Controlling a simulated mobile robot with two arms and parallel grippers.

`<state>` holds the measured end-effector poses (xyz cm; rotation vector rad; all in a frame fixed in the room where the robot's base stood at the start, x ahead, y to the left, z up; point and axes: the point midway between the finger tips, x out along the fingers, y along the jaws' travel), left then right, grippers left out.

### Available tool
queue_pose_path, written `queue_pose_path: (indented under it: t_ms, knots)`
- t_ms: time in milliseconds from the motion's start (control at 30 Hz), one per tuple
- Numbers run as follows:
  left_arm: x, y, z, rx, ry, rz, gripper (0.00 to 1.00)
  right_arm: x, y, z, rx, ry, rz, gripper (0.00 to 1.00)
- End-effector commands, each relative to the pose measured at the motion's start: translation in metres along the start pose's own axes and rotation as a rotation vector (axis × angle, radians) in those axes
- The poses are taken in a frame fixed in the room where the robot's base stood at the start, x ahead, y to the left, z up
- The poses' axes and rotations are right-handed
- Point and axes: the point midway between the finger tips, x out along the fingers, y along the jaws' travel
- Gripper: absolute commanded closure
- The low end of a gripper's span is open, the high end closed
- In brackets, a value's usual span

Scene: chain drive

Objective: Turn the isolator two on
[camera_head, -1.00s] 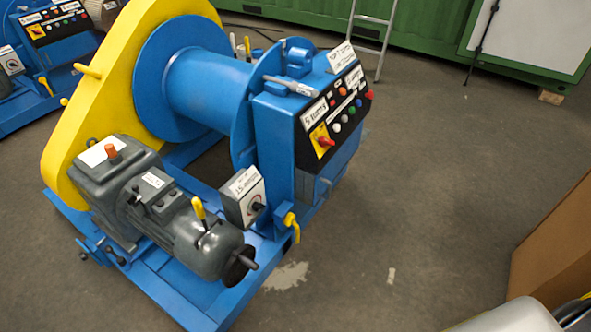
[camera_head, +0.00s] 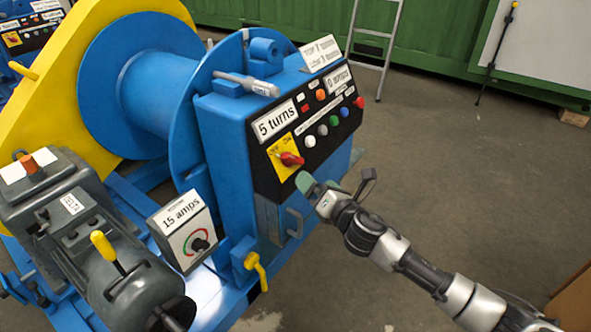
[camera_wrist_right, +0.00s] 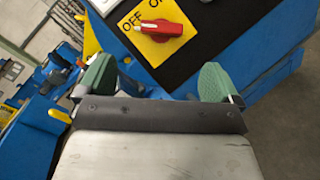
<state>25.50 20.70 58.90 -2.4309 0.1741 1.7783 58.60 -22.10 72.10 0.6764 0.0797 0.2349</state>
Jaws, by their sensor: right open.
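A red rotary switch (camera_head: 291,158) sits on a yellow plate (camera_head: 279,148) on the black front panel of the blue control box. It also shows in the right wrist view (camera_wrist_right: 162,29), with the words OFF and ON on its plate. A pale mark on the handle's left end lies near OFF. No number for this isolator is readable. My right gripper (camera_head: 320,187) is open and empty, just below and right of the switch, apart from it. In the right wrist view its green fingertips (camera_wrist_right: 158,80) are spread wide below the switch. My left gripper is not in view.
Coloured buttons (camera_head: 322,130) and a "5 turns" display (camera_head: 275,122) are close to the switch. A "15 amps" meter box (camera_head: 184,230) and a yellow-handled valve (camera_head: 256,268) stand lower left. A similar panel (camera_head: 25,36) shows far left. The floor at right is free.

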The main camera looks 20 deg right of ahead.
Motion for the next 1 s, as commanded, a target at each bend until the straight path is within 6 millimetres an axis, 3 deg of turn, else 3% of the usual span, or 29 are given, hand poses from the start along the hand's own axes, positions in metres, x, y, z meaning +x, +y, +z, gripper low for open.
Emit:
queue_pose_path:
  t_ms: [167, 500, 700, 1000]
  knots:
    - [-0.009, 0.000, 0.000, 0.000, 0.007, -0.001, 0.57, 0.027, 0.001, 0.001, 0.000, -0.003, 0.000, 0.05]
    - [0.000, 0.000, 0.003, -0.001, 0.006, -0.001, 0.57, 0.087, -0.001, 0.000, 0.003, -0.001, -0.001, 0.05]
    - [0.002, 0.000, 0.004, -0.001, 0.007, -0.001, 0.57, 0.102, -0.001, -0.001, 0.004, 0.001, -0.002, 0.05]
    - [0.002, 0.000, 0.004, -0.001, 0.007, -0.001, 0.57, 0.103, -0.001, 0.000, 0.004, 0.001, -0.002, 0.07]
